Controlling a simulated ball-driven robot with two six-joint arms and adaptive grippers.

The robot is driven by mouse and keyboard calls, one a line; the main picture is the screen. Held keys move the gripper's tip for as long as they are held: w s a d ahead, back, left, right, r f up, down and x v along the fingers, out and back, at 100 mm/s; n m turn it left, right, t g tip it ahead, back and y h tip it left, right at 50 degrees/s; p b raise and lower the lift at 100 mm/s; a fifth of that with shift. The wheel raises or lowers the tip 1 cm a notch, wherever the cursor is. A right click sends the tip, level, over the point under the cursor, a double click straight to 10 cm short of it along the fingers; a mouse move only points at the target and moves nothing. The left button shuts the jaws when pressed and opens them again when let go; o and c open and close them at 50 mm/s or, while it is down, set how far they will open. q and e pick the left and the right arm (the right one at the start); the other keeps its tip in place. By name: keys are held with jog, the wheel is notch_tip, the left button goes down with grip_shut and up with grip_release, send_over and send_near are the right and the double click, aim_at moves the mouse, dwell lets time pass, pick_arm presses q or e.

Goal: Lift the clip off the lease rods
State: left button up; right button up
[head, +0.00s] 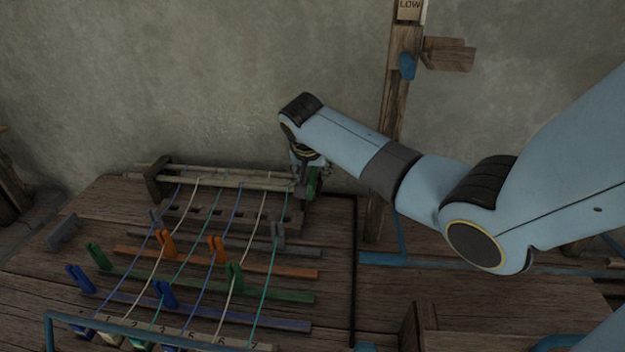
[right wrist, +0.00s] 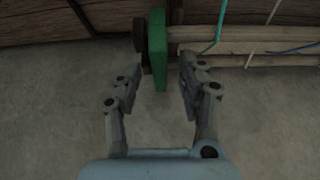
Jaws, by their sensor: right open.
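The green clip (right wrist: 157,50) sits at the end of the pale lease rods (right wrist: 240,60) in the right wrist view. In the head view the clip (head: 312,182) shows at the right end of the lease rods (head: 225,180), partly hidden by my gripper. My right gripper (right wrist: 160,85) is open, with one finger on each side of the clip's lower end and a gap to each side. It also shows in the head view (head: 306,170), pointing down at the rod ends. My left gripper is not in view.
Coloured threads run from the rods over several flat bars with clips, such as an orange clip (head: 168,243) and a blue clip (head: 80,279). A wooden post (head: 393,110) stands behind my right arm. The wall (head: 200,80) is behind the rods.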

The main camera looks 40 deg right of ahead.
grip_shut()
